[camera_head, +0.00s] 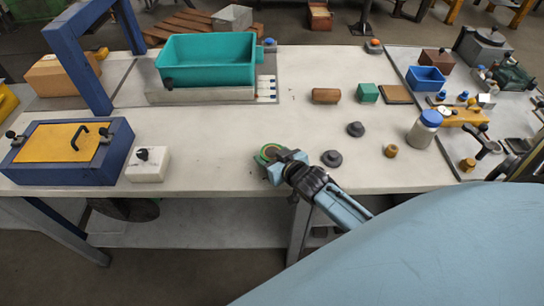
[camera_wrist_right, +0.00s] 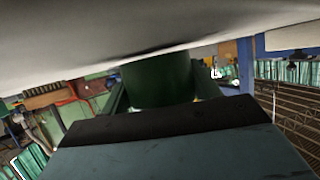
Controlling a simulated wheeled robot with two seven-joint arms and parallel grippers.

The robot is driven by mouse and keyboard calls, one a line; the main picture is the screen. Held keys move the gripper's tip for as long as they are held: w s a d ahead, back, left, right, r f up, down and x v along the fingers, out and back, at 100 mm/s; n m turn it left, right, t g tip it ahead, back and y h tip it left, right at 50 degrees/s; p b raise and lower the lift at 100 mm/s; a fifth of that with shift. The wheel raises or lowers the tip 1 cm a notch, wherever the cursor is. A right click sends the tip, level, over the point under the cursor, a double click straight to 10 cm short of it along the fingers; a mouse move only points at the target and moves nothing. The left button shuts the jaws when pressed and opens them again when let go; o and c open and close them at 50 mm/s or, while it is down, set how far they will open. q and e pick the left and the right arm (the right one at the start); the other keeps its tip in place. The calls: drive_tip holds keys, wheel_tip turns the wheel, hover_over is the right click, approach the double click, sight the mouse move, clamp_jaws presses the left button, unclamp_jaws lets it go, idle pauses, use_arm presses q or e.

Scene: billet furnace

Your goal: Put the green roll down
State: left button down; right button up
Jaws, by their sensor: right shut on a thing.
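The green roll (camera_head: 267,151) is at the front middle of the white table, in the jaws of my right gripper (camera_head: 274,160). Its round end faces up in the head view. In the right wrist view the dark green roll (camera_wrist_right: 158,82) sits between the two fingers of my right gripper (camera_wrist_right: 160,92), close to the pale table surface. I cannot tell whether it touches the table. The gripper partly hides the roll. My left gripper is not in view.
The white table (camera_head: 215,140) has free room left of the roll. A teal bin (camera_head: 205,60) is behind. A white block (camera_head: 147,164) and a blue box (camera_head: 100,165) are left.

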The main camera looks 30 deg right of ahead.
drive_tip(key=shift+f, duration=0.2)
drive_tip(key=shift+f, duration=0.15)
drive_tip(key=o, duration=1)
drive_tip(key=shift+r, duration=0.25)
drive_tip(key=p+v, duration=0.1)
drive_tip(key=v, duration=1.1)
drive_tip(key=shift+f, duration=0.1)
